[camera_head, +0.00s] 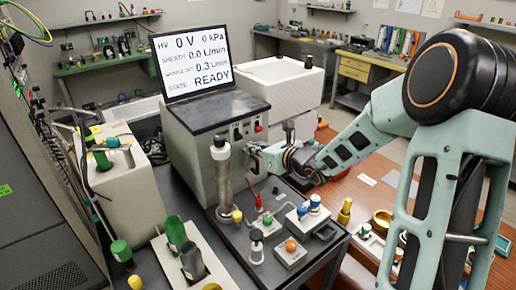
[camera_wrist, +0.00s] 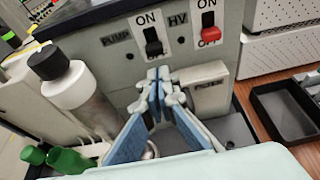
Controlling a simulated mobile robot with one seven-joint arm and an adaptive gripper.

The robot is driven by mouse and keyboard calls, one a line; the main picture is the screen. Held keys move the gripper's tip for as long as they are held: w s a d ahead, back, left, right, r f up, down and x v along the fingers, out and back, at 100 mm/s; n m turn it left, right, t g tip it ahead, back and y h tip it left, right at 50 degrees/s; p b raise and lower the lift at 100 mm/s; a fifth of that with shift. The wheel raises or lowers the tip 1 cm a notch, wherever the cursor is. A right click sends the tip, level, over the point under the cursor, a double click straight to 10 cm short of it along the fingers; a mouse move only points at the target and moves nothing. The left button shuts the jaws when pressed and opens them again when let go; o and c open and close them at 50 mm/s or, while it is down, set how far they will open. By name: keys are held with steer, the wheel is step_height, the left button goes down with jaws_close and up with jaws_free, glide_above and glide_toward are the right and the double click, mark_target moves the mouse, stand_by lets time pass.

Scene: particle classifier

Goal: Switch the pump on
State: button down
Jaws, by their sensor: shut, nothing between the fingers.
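The pump switch (camera_wrist: 153,42) is a black lever on the grey front panel in the wrist view, with "PUMP" to its left and "ON" above it. The lever appears to point down; any "OFF" label below it is hard to make out. My gripper (camera_wrist: 158,76) is shut and empty, its blue-padded fingertips just below the pump switch. I cannot tell whether they touch the panel. In the head view my gripper (camera_head: 253,158) is at the instrument's front face. The screen (camera_head: 196,62) reads 0 V, 0 kPa, sheath 0.0 L/min, state READY.
The red HV switch (camera_wrist: 208,22) sits right of the pump switch. A black-capped white cylinder (camera_wrist: 75,85) stands left of the fingers, close to the panel. A dark tray (camera_wrist: 284,110) lies at right. Small coloured-knob parts (camera_head: 290,246) crowd the cart below my gripper.

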mark_target(240, 136)
steer(key=shift+p+x, duration=0.3)
steer(key=shift+x, duration=2.3)
steer(key=shift+r+p, duration=0.35)
steer(key=shift+r, duration=1.25)
